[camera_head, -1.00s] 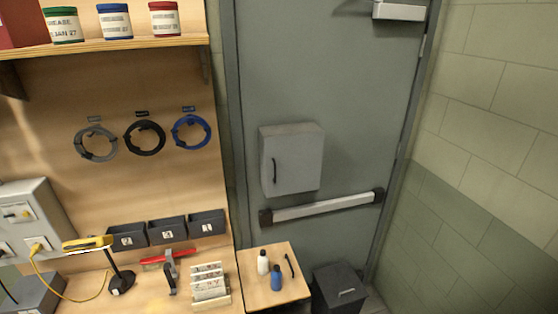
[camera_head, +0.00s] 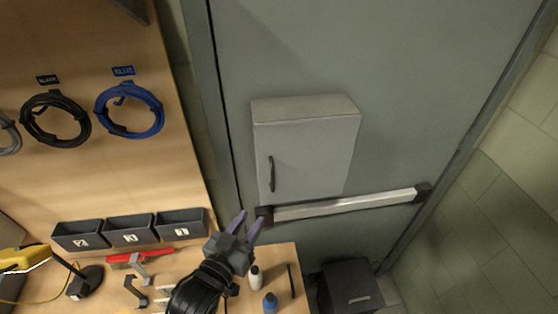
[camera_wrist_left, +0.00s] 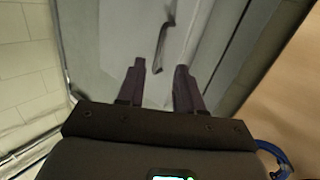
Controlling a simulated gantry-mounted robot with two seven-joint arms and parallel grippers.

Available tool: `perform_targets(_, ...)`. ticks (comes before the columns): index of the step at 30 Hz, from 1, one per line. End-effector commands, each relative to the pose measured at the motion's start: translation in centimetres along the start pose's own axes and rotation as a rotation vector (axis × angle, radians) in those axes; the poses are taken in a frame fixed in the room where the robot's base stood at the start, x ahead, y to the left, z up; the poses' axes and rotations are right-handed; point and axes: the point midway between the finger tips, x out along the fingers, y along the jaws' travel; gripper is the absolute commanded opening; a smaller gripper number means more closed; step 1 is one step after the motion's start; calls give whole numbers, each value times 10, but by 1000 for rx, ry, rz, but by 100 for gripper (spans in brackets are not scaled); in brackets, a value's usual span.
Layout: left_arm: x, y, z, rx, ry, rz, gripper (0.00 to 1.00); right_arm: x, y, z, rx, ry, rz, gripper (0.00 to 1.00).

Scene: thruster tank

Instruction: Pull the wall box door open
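The grey wall box (camera_head: 310,150) is on the large grey-green door, its front door shut. A dark vertical handle (camera_head: 271,174) is near the left edge of its front. My left gripper (camera_head: 255,217) is below the handle in the head view, with its purple fingers apart and nothing between them. In the left wrist view, the handle (camera_wrist_left: 164,42) shows just beyond the open fingertips (camera_wrist_left: 160,68), roughly in line with the gap; I see no contact. My right gripper is not in view.
A push bar (camera_head: 345,205) crosses the large door just below the box. A small wooden table with a white bottle (camera_head: 256,278) and a blue bottle (camera_head: 270,302) is below. A dark bin (camera_head: 350,287) stands at the right. Black trays (camera_head: 130,229) line the workbench.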

Motion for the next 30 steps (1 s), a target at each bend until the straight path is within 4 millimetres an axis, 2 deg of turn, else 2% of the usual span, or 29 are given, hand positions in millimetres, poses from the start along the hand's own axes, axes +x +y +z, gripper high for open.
perform_targets(3, 7, 0, -19, 19, 46, 5, 36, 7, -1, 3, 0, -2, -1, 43)
perform_targets(9, 16, -2, -38, 34, 82, 5, 36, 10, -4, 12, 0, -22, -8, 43)
perform_targets(14, 33, -2, -42, 34, 82, 5, 36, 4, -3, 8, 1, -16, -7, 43)
perform_targets(24, 87, -1, -47, 34, 82, 5, 36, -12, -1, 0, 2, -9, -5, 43)
perform_targets(30, 109, -1, -48, 36, 83, 5, 36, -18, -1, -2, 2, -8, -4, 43)
